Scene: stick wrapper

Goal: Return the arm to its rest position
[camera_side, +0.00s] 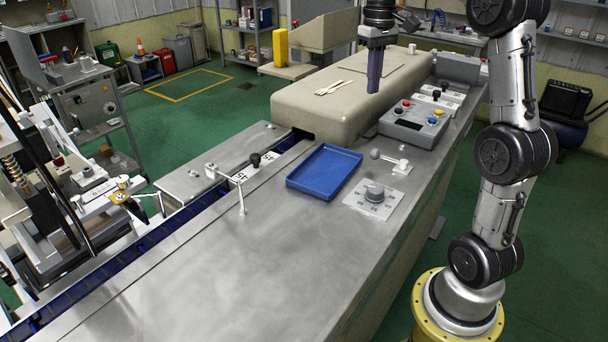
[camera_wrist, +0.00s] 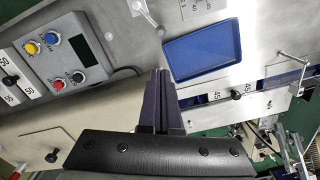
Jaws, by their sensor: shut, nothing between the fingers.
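My gripper (camera_side: 374,90) hangs pointing down above the right part of the beige machine cover in the side view. Its dark fingers are shut with nothing between them. In the wrist view the closed fingers (camera_wrist: 160,72) reach up from the lower middle, with the blue tray ahead to the upper right. My arm stands at the right of the side view on its yellow base. Whether the fingertips touch the cover cannot be told.
A blue tray (camera_side: 316,186) lies empty on the steel table (camera_side: 215,270). Light wooden sticks (camera_side: 331,88) lie on the beige cover (camera_side: 300,105). The table's front is clear.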

